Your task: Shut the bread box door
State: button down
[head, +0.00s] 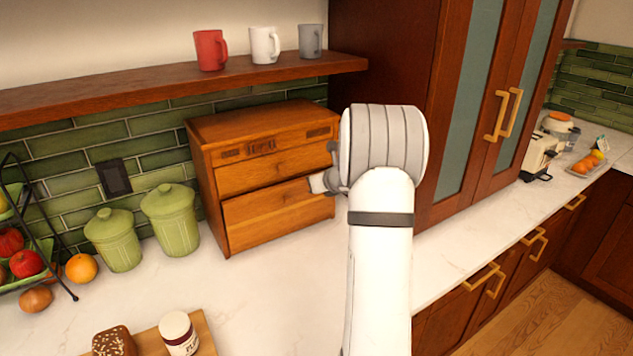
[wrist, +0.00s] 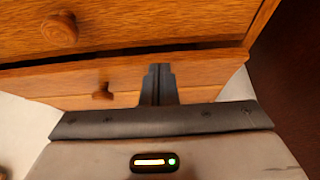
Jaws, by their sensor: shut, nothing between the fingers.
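The wooden bread box (head: 232,147) stands on the white counter against the green tile wall, and fills the top of the wrist view (wrist: 150,30). Its upper front panel (head: 240,176) looks flush. Its lower door (head: 260,217) is nearly upright, with a dark gap along its top edge in the wrist view. A round knob (wrist: 102,91) shows on the lower door. My gripper (head: 318,184) is at the right part of the front. In the wrist view its fingers (wrist: 158,72) are together, close to the lower door's top edge; I cannot tell whether they touch it.
Two green canisters (head: 170,217) stand left of the box, with a fruit rack (head: 30,262) farther left. A cutting board (head: 205,335) with a jar and bread lies in front. A tall cabinet (head: 395,60) rises at the right. A shelf (head: 150,85) with mugs hangs above.

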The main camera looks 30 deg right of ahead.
jog(key=r+p, duration=0.2)
jog(key=w+r+p, duration=0.1)
jog(key=r+p, duration=0.1)
jog(key=r, duration=0.1)
jog(key=r+p, duration=0.2)
jog(key=shift+w+r, duration=0.15)
jog(key=shift+r, duration=0.1)
jog(key=shift+w+r, duration=0.15)
jog(key=shift+r, duration=0.45)
jog(key=shift+w+r, duration=0.15)
jog(key=shift+r, duration=0.4)
